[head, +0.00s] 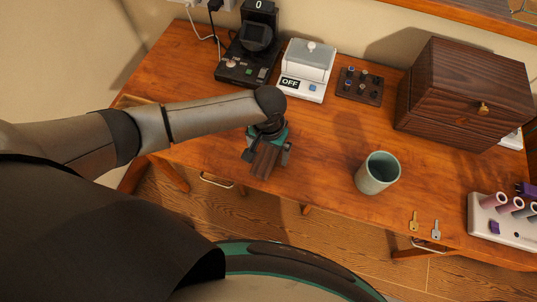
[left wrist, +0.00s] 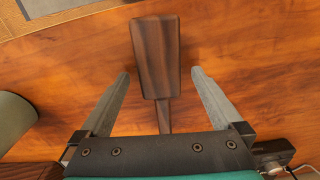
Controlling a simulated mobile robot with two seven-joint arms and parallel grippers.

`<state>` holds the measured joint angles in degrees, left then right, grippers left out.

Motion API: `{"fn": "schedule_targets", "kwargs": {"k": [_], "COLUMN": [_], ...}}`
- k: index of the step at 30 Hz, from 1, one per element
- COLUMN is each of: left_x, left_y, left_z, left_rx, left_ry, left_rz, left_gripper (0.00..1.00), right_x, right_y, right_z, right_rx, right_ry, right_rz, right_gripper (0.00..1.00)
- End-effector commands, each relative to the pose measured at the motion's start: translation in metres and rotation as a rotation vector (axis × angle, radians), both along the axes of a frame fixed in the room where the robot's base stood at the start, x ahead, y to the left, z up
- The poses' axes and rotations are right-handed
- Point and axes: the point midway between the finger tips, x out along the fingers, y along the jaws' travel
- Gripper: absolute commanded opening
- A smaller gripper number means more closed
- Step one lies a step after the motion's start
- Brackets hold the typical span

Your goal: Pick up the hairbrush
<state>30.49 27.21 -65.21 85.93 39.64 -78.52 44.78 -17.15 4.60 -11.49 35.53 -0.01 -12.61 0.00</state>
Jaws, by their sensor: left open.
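The hairbrush (head: 264,162) is dark brown wood and lies on the wooden table near its front edge. In the left wrist view the hairbrush (left wrist: 155,55) has its broad head pointing up the picture and its narrow handle running down under the gripper body. My left gripper (head: 268,153) is directly over it and is open. In the left wrist view the fingers of the left gripper (left wrist: 161,74) lie on either side of the hairbrush with a gap on each side. The end of the handle is hidden. My right gripper is not in view.
A green cup (head: 377,173) stands to the right, with two keys (head: 424,226) beyond it. A white scale-like device (head: 306,69), a black device (head: 250,45), a small dark rack (head: 360,85) and a wooden box (head: 465,95) stand behind. A roller set (head: 503,215) is far right.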

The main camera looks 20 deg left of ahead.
Motion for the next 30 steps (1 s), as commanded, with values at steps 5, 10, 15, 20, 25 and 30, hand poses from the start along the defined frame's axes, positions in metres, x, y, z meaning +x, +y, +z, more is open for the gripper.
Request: {"fn": "schedule_targets", "kwargs": {"k": [5,10,15,20,25,30], "left_x": [0.0002,0.0001,0.0001,0.0001,0.0000,0.0001], "left_y": [-0.0002,-0.0002,-0.0002,-0.0002,-0.0002,-0.0002], "left_z": [0.0007,0.0008,0.0008,0.0007,0.0007,0.0008], "left_rx": [0.000,0.000,0.000,0.000,0.000,0.000], "left_ry": [0.000,0.000,0.000,0.000,0.000,0.000], "left_rz": [0.000,0.000,0.000,0.000,0.000,0.000], "left_gripper": [0.89,0.70,0.51,0.33,0.13,0.06], "right_x": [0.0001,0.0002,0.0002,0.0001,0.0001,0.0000], "right_y": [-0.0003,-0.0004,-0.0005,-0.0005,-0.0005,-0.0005], "right_z": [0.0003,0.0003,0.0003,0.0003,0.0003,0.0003], "right_rx": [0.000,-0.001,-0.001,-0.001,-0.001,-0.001], "right_ry": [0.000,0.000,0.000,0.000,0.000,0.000], "right_rz": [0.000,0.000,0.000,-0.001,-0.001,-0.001], "right_gripper": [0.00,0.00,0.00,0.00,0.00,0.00]}}
